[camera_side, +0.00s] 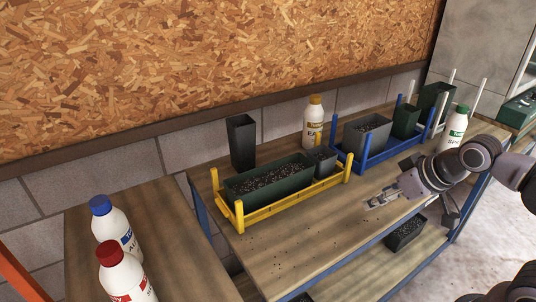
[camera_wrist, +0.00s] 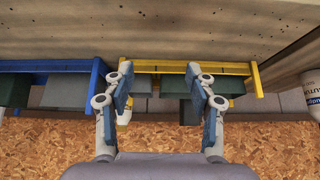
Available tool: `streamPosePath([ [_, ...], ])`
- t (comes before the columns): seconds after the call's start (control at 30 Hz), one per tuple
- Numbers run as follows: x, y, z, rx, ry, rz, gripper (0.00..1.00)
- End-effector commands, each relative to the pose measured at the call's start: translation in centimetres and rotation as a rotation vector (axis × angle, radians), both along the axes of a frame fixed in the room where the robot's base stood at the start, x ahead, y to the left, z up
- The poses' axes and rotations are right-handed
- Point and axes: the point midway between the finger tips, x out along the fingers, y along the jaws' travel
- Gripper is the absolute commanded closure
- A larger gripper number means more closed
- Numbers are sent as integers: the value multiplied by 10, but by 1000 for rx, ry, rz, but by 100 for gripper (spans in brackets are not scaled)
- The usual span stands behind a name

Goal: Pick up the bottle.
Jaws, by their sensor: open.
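Several white bottles are in the side view. One with a yellow cap (camera_side: 313,126) stands at the back between the two crates. One with a green cap (camera_side: 453,131) stands at the right, beside my arm. A blue-capped bottle (camera_side: 116,227) and a red-capped bottle (camera_side: 124,280) stand on the left table. My gripper (camera_side: 384,200) is above the front right of the middle table, apart from all bottles. In the wrist view my gripper (camera_wrist: 158,76) is open with nothing between its fingers. Part of a white bottle (camera_wrist: 313,94) shows at the right edge there.
A yellow crate (camera_side: 241,214) holds a long soil-filled planter (camera_side: 268,180). A blue crate (camera_side: 362,160) with pots is behind my gripper. A tall dark pot (camera_side: 242,142) stands by the wall. The table's front strip is mostly clear, with scattered soil. A dark tray (camera_side: 405,233) sits below.

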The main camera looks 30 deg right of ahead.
Motion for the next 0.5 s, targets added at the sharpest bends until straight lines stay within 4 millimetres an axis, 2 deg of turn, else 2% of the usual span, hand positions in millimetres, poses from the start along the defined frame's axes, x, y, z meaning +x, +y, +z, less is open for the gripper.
streamPosePath([
  [0.5,3,-3,0,-17,-3,4,40],
])
